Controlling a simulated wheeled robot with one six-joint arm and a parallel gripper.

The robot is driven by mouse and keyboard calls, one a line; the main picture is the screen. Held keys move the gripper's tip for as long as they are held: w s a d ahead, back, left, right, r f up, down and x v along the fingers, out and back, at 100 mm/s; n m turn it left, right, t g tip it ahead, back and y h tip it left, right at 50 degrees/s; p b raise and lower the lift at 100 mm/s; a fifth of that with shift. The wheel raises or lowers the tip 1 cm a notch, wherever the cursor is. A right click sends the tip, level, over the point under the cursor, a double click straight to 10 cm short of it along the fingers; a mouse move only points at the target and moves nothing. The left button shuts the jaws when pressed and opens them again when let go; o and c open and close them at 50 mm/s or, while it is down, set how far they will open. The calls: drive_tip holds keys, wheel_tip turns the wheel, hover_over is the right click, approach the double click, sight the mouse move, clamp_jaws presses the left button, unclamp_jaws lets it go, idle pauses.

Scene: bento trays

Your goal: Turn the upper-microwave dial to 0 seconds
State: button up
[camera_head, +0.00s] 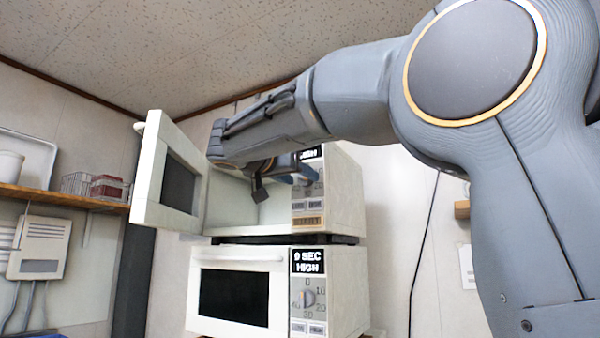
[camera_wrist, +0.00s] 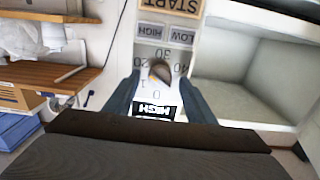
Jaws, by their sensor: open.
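The upper microwave (camera_head: 340,195) stands on the lower one with its door (camera_head: 150,185) swung open to the left. Its dial (camera_wrist: 160,72) shows in the wrist view, upside down, with numbers around it and the 0 toward the bottom. I cannot tell exactly where the dial points. My gripper (camera_wrist: 160,80) is open, with one blue finger on each side of the dial; I cannot tell whether they touch it. In the head view my gripper (camera_head: 307,172) hides most of the dial. The display (camera_wrist: 155,110) shows HIGH; its seconds reading is hidden.
The lower microwave (camera_head: 190,290) is shut, its display reading 9 SEC HIGH, with its own dial (camera_head: 308,298). The upper microwave's open cavity (camera_wrist: 240,95) lies right of the panel in the wrist view. A wooden shelf (camera_head: 60,198) with items is at left.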

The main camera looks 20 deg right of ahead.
drive_tip(key=shift+w+d, duration=0.2)
drive_tip(key=shift+d, duration=0.05)
drive_tip(key=c, duration=1)
drive_tip(key=shift+c, duration=0.2)
